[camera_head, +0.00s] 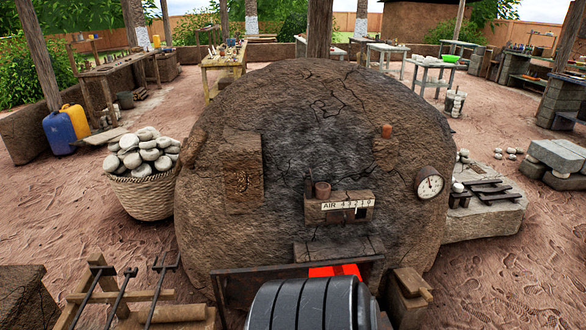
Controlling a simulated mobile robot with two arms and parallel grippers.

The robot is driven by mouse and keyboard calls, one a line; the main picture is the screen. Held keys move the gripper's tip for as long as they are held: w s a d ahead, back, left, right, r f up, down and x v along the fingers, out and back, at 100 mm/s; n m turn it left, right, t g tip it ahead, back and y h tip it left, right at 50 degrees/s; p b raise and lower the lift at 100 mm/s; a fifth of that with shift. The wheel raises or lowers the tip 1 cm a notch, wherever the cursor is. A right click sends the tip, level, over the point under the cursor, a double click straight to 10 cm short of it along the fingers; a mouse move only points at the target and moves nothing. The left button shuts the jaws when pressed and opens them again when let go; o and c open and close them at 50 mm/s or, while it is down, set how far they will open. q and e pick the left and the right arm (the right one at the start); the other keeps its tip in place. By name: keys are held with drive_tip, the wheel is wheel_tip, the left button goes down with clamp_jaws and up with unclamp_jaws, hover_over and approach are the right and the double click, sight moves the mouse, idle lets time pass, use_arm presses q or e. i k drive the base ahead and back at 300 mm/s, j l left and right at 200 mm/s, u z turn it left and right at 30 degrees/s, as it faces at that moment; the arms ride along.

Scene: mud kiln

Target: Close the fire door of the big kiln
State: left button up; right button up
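The big kiln (400,130), a cracked brown mud dome, fills the middle of the view. Low on its front is a dark flat panel (238,290), standing out from the wall, with a bright red patch (334,270) beside it. I cannot tell whether this panel is the fire door or how far it stands open, because a black ribbed part of my own body covers much of it. Above it is a ledge with an "AIR 4 3 2 1 0" scale (345,205). Neither gripper is in view.
A basket of pale stones (145,195) stands left of the kiln. A rack with metal rods (120,298) is at the front left, and a block (408,298) at the front right. A round gauge (430,184) is on the kiln's right side.

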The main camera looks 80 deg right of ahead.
sight(239, 291)
drive_tip(key=l+z, duration=0.1)
drive_tip(key=z, duration=2.2)
drive_tip(key=i+l+u, duration=0.1)
drive_tip(key=l, duration=0.3)
drive_tip(key=i+l+u, duration=0.1)
drive_tip(key=l, duration=0.35)
drive_tip(key=i+l+u, duration=0.1)
drive_tip(key=i+l, duration=0.15)
drive_tip(key=l, duration=0.2)
drive_tip(key=i+l+u, duration=0.1)
drive_tip(key=l, duration=0.35)
